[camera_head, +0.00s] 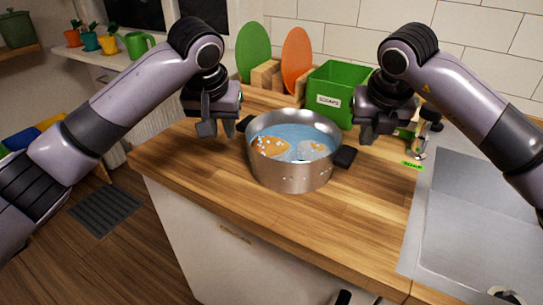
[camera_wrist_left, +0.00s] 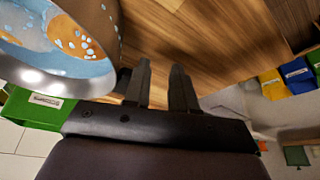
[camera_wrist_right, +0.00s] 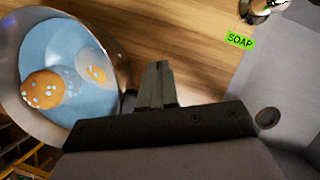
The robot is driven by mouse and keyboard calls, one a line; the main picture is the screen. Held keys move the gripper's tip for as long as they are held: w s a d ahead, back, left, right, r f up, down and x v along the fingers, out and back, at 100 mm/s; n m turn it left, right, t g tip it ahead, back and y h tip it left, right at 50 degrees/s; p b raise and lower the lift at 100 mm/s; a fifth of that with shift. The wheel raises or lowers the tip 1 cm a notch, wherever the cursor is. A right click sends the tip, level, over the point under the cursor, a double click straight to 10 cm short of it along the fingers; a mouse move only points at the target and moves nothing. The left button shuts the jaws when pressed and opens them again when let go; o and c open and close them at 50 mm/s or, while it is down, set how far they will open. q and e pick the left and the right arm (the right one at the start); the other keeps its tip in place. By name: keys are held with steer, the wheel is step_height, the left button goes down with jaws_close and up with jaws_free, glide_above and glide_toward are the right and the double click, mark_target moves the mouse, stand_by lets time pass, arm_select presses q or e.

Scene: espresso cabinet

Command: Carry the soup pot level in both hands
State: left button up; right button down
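The soup pot (camera_head: 291,176) is a steel pot standing upright on the wooden counter, holding blue liquid with orange and pale pieces. Its black left handle (camera_head: 243,123) and black right handle (camera_head: 345,157) stick out at its sides. My left gripper (camera_head: 213,126) is open and empty just left of the left handle; in the left wrist view its fingers (camera_wrist_left: 160,88) stand apart beside the pot (camera_wrist_left: 103,30). My right gripper (camera_head: 368,133) is above and right of the right handle. In the right wrist view its fingers (camera_wrist_right: 158,86) are together with nothing visible between them, beside the pot (camera_wrist_right: 111,47).
A green scraps bin (camera_head: 340,94) and green and orange boards (camera_head: 296,60) stand behind the pot. A sink (camera_head: 470,220) with a green soap label (camera_head: 412,165) is at the right. The wooden counter (camera_head: 330,225) is clear in front of the pot.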

steer(key=c, duration=1.4)
jaws_free()
arm_select(q)
steer(key=v, duration=1.2)
arm_select(e)
steer(key=v, duration=1.2)
arm_select(q)
steer(key=shift+s, duration=0.1)
